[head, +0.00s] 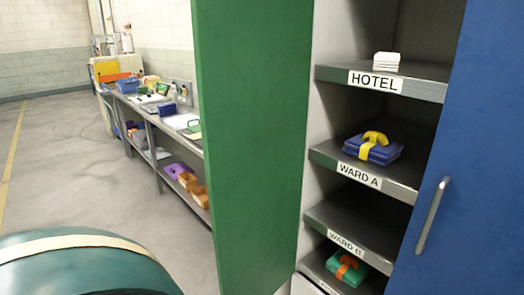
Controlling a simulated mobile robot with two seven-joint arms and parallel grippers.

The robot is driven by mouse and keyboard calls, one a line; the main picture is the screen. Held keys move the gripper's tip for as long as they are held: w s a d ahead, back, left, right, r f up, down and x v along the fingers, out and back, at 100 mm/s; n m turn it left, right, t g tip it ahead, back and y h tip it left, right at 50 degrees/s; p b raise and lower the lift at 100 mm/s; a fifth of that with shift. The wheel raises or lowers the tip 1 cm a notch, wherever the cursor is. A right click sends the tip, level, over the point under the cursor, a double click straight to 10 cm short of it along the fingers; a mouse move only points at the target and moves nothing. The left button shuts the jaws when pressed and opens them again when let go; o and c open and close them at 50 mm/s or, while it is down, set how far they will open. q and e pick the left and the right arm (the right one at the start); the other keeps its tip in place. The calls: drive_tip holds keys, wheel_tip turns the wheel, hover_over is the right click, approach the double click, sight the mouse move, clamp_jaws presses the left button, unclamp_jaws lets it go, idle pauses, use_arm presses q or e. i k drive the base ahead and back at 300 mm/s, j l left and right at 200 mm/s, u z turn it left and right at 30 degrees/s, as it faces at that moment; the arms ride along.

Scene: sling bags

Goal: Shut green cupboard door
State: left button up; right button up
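The green cupboard door (253,145) stands open in the middle of the head view, swung out from the cupboard's left side. Its top and bottom run out of the picture, and no handle shows on the face I see. Behind it to the right, the cupboard's inside shows shelves. Neither of my grippers is in view.
A blue door (465,160) with a metal handle (432,215) covers the right side. Shelves hold folded slings: white (386,61), blue (375,151) and green (346,268). A long workbench (150,117) stands left of the green door. Floor (65,165) at left is clear.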

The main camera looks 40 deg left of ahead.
sight(253, 60)
drive_tip(key=j, duration=0.4)
drive_tip(key=k+j+z, duration=0.15)
drive_tip(key=j, duration=0.25)
drive_tip(key=k+j, duration=0.1)
drive_tip(key=j, duration=0.35)
drive_tip(key=k+j+z, duration=0.1)
drive_tip(key=j, duration=0.3)
drive_tip(key=k+j+z, duration=0.1)
drive_tip(key=j, duration=0.3)
drive_tip(key=j+z, duration=0.2)
drive_tip(key=j, duration=0.85)
drive_tip(key=i+j, duration=0.15)
drive_tip(key=j, duration=0.15)
drive_tip(key=i+j+z, duration=0.1)
drive_tip(key=k+j+z, duration=0.55)
drive_tip(key=j+z, duration=0.15)
